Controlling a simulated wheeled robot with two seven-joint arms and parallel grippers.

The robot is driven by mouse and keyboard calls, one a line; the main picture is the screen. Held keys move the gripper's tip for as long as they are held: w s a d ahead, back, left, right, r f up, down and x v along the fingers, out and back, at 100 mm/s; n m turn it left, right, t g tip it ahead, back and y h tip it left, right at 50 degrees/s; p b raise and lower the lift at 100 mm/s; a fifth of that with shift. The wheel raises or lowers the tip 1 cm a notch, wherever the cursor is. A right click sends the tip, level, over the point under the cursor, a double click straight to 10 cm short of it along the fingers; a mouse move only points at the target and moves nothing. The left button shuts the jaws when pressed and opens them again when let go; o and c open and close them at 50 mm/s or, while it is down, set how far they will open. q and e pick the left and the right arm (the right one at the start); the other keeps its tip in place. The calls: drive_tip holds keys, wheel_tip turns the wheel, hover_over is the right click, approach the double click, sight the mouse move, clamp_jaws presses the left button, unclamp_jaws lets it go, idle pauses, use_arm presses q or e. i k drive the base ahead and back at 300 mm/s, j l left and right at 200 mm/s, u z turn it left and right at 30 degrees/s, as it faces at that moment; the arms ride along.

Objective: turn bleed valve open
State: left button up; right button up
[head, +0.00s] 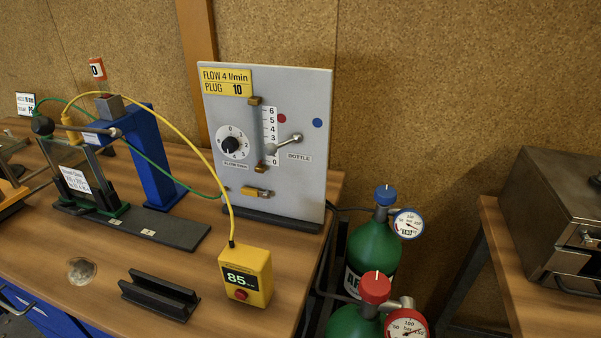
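A grey panel (310,185) stands upright at the back of the wooden table. A small brass fitting with a short lever (256,192), lying roughly level, sits low on the panel; it may be the bleed valve, but I can read no label on it. Above it are a round dial with a black knob (230,145) and a scale tube with brass ends (270,135). A silver lever (290,139) by the BOTTLE label points up and right, between a red dot and a blue dot. Neither of my grippers shows in the head view.
A yellow meter (246,277) reading 85 stands in front of the panel, its yellow cable arching left. A black grooved block (159,294) lies beside it. A blue stand with glass (152,155) is left. Green bottles (373,250) with gauges stand right of the table (120,262).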

sight(250, 193)
drive_tip(key=j+z, duration=0.15)
drive_tip(key=j, duration=0.3)
drive_tip(key=j+z, duration=0.1)
drive_tip(key=j, duration=0.35)
drive_tip(key=j+z, duration=0.15)
drive_tip(key=j, duration=0.35)
drive_tip(key=k+j+z, duration=0.1)
drive_tip(key=j, duration=0.3)
drive_tip(key=k+j+z, duration=0.15)
drive_tip(key=j, duration=0.3)
drive_tip(key=j+z, duration=0.1)
drive_tip(key=j, duration=0.35)
drive_tip(key=k+j+z, duration=0.15)
drive_tip(key=j, duration=0.3)
